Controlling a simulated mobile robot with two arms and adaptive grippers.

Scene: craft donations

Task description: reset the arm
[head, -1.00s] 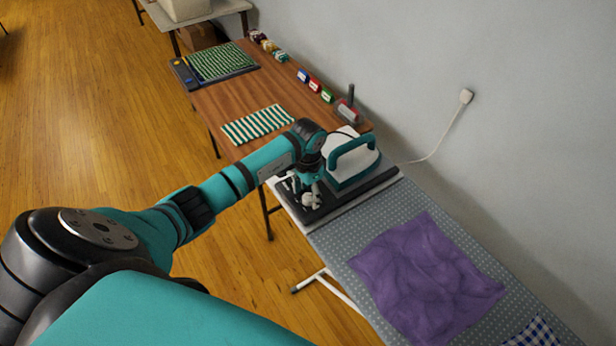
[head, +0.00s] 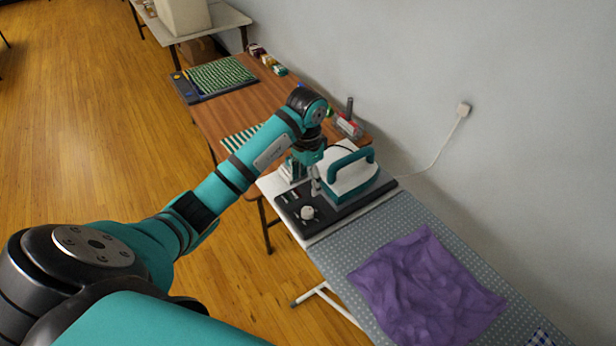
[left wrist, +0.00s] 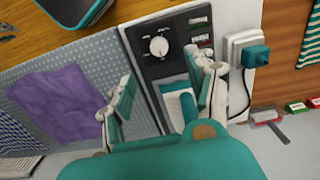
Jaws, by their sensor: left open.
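My left arm reaches in from the left in the head view. Its gripper (head: 305,178) is open and empty, pointing down above the black base (head: 325,213) of a pressing machine, left of its white and teal body (head: 345,182). In the left wrist view the two fingers of the left gripper (left wrist: 165,92) are spread apart, with the dark control panel (left wrist: 152,72) and its white dial (left wrist: 158,46) beyond them. The white and teal body (left wrist: 180,105) shows between the fingers. My right gripper is in neither view.
A purple cloth (head: 425,285) lies on the grey dotted board in front. Behind the machine, a wooden table (head: 215,113) holds a striped cloth (head: 238,138), a green patterned mat (head: 222,74) and small boxes. A wall runs along the right, with a cord (head: 440,145).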

